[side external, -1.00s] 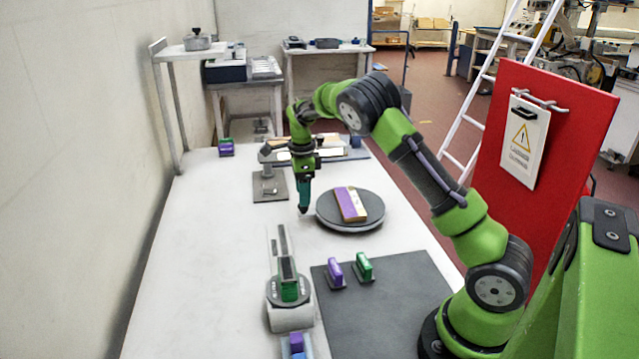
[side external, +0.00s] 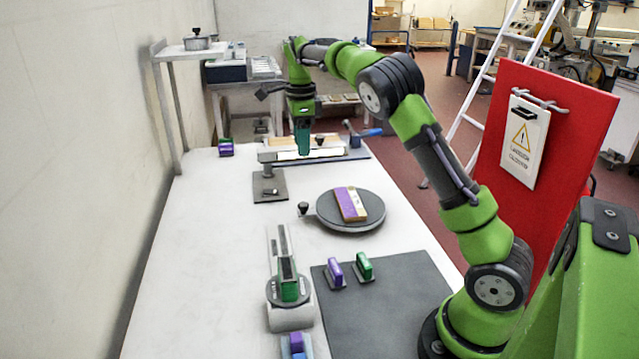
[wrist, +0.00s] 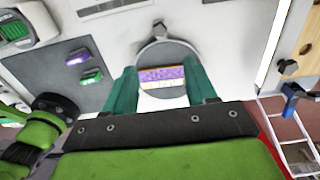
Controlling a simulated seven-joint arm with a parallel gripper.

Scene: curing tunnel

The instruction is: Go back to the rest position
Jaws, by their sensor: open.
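My gripper (side external: 302,150) is raised above the far part of the table, beyond the round turntable, with nothing in it. In the wrist view its two teal fingers (wrist: 160,92) stand apart, open. The grey turntable (side external: 330,219) carries a flat block (side external: 349,204) with purple, white and tan bands. The block also shows in the wrist view (wrist: 162,76), between the fingers but well below them. A dark knob (side external: 303,208) sits at the turntable's left edge.
A dark grey mat (side external: 385,310) holds a purple piece (side external: 335,272) and a green piece (side external: 364,266). A grey device (side external: 290,312) stands left of it. A small stand (side external: 270,187) and a long bar with a blue-handled clamp (side external: 365,133) lie farther back. A red panel (side external: 540,150) stands right.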

